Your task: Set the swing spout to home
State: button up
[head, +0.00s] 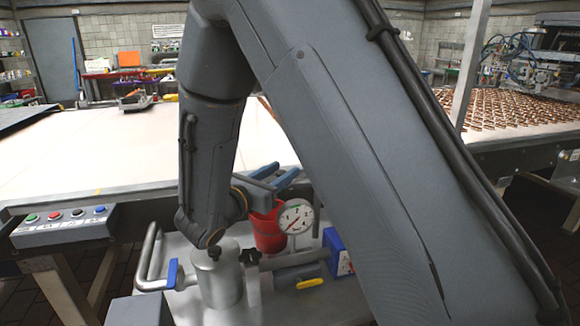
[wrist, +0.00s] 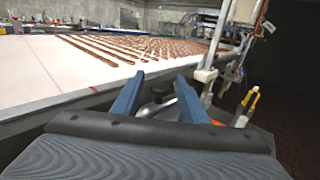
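A bent metal pipe (head: 149,252), which looks like the swing spout, rises at the left of the metal cylinder (head: 222,287) in the head view. A blue lever (head: 175,274) sits at its lower end. My gripper (head: 284,173) is to the right of and above this pipe, over the red cup (head: 268,232). In the wrist view my gripper (wrist: 158,78) has its two blue fingers apart. A rounded metal part with a dark top (wrist: 158,94) shows between and beyond them; I cannot tell which part it is. Nothing is held.
A dial gauge (head: 296,217), a blue box (head: 337,252) and a yellow handle (head: 311,283) stand right of the cylinder. A button panel (head: 65,226) is at the left. A pale conveyor (head: 80,150) runs behind, with brown bars (head: 520,108) at the right. My arm hides the centre.

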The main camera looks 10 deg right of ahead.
jog(key=shift+p+x, duration=0.35)
jog(key=shift+x, duration=1.7)
grip_shut()
